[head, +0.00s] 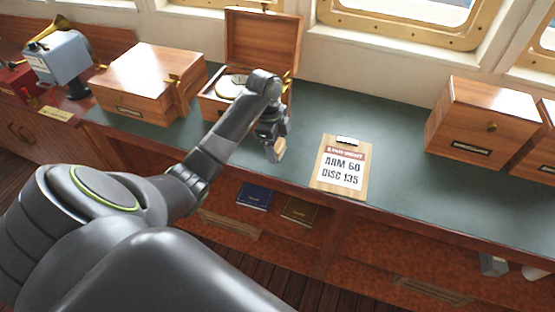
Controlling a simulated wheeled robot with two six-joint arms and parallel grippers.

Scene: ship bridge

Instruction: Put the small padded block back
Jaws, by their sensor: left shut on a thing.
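The small padded block (277,150) is a small pale tan piece held between the fingers of my left gripper (272,142). The gripper is shut on it and points down near the front part of the green counter top, left of the clipboard. I cannot tell how far above the surface the block is. An open wooden box (211,106) stands behind the gripper, with its lid (262,38) raised and a round white-faced instrument (232,86) inside. My arm hides part of the box. My right gripper is not in view.
A closed wooden box (150,80) stands at left, another (483,115) at right. The green counter (390,125) is bare between clipboard and right box. Books (254,196) lie on a shelf below.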

